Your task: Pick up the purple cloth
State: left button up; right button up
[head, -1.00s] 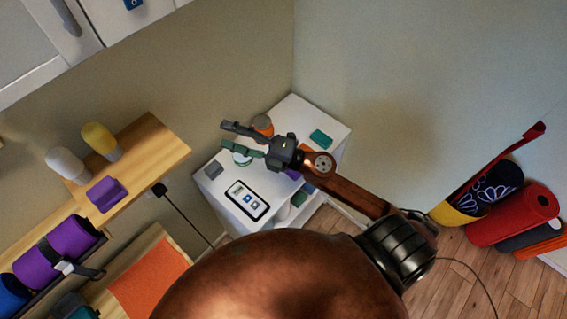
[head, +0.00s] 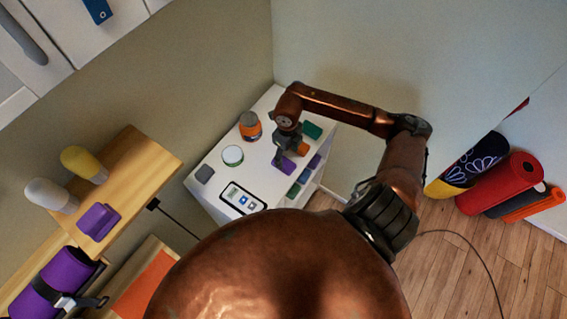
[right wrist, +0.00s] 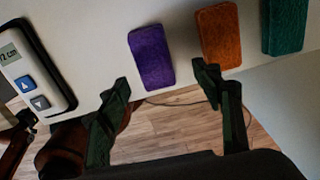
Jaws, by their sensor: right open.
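The purple cloth (head: 288,166) is a small folded pad lying flat on the white cabinet top (head: 215,197), close to its right edge. In the right wrist view the purple cloth (right wrist: 152,57) shows just beyond my fingertips, roughly between their lines. My right gripper (head: 288,156) points down over that cloth and partly hides it in the head view. In the right wrist view my right gripper (right wrist: 162,78) is open, with nothing between its fingers. My left gripper is not in view.
An orange cloth (right wrist: 219,36) and a green cloth (right wrist: 285,26) lie beside the purple one. A display device (head: 242,198), a white round tub (head: 232,155), an orange jar (head: 250,125) and a grey block (head: 204,174) share the top. Another purple block (head: 98,222) sits on the wooden shelf.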

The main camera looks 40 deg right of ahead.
aim_at(286, 164)
jog(key=f, duration=0.2)
jog(key=a+f+p, duration=0.1)
jog(key=f, duration=0.1)
jog(key=shift+f, duration=0.25)
jog(key=shift+d+f, duration=0.1)
jog(key=shift+f, duration=0.45)
jog(key=shift+s, duration=0.1)
jog(key=shift+c, duration=0.5)
jog(key=c, duration=1.1)
